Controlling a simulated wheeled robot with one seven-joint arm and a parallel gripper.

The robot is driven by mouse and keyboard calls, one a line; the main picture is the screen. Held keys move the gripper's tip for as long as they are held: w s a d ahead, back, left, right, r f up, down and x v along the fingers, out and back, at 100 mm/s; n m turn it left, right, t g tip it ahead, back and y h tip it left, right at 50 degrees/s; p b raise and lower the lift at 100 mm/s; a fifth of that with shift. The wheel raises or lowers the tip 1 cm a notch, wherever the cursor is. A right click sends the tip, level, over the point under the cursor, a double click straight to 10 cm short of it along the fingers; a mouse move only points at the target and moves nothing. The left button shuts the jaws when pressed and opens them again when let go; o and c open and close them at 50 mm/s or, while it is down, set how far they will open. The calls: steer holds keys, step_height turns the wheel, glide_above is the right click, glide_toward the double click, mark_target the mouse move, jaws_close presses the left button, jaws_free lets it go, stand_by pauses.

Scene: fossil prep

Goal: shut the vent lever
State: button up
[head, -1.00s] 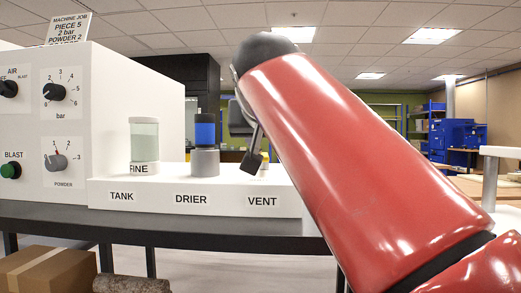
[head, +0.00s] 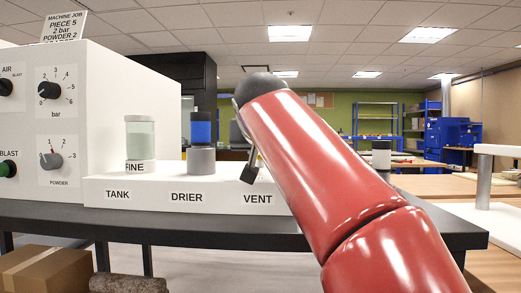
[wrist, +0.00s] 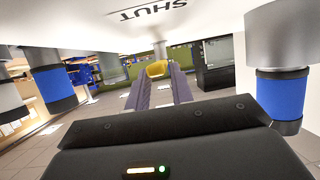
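The vent stand is the right end of a white block marked VENT (head: 258,198) in the head view. My gripper (head: 250,172) hangs over it, below my red arm, which hides part of that end. In the wrist view, which is upside down, a yellow piece (wrist: 157,68), apparently the lever's handle, sits at a pale stem under a white face marked SHUT (wrist: 153,10). My gripper's two fingers (wrist: 160,80) are apart, one on each side of the yellow piece. I cannot tell whether they touch it.
Left of the vent stand the blue drier (head: 202,132) and the clear tank (head: 140,138). The drier also shows close at the right in the wrist view (wrist: 283,95). A white cabinet with dials (head: 110,120) is further left. The dark table edge (head: 440,240) is right of my arm.

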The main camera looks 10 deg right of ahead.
jaws_close()
steer(key=shift+w+a+m+h+p, duration=0.15)
steer(key=shift+a+m+h+p, duration=0.3)
steer(key=shift+m+h+p, duration=0.2)
steer(key=shift+o, duration=2)
jaws_free()
